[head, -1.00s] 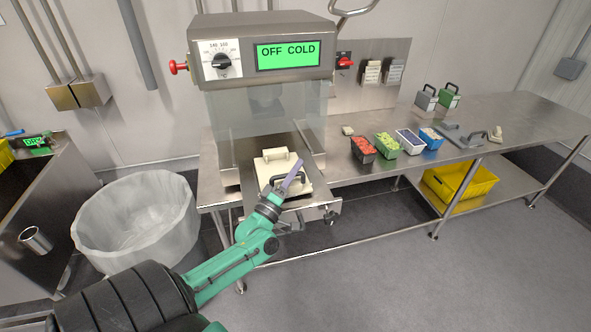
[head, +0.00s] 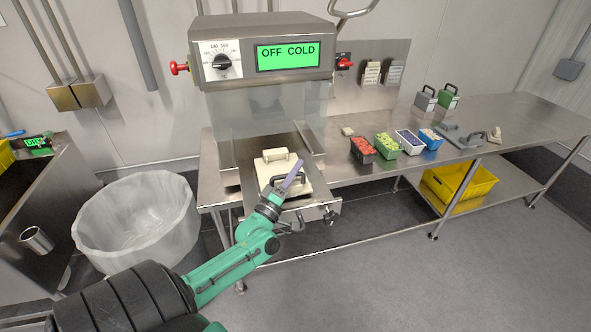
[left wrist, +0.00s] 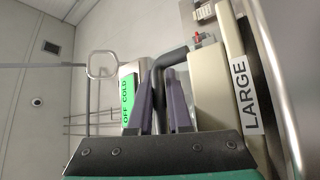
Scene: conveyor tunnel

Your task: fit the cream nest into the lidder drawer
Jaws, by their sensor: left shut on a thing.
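The cream nest (head: 270,166) is a pale block with a raised cream part at its back and a dark bar handle. It is at the lidder drawer (head: 317,213), which is pulled out under the lidder (head: 262,50). I cannot tell whether it sits fully down. My left gripper (head: 288,179) is shut on the nest's handle. In the left wrist view the fingers (left wrist: 163,105) close around the dark handle (left wrist: 170,57), with the cream nest (left wrist: 209,90) beside them and a "LARGE" label along it. My right gripper is out of view.
The lidder display (head: 287,55) reads "OFF COLD". A lined bin (head: 135,220) stands left. On the bench (head: 345,172), several filled trays (head: 387,146) and grey handled tools (head: 465,136) lie right. A yellow crate (head: 460,184) is on the lower shelf.

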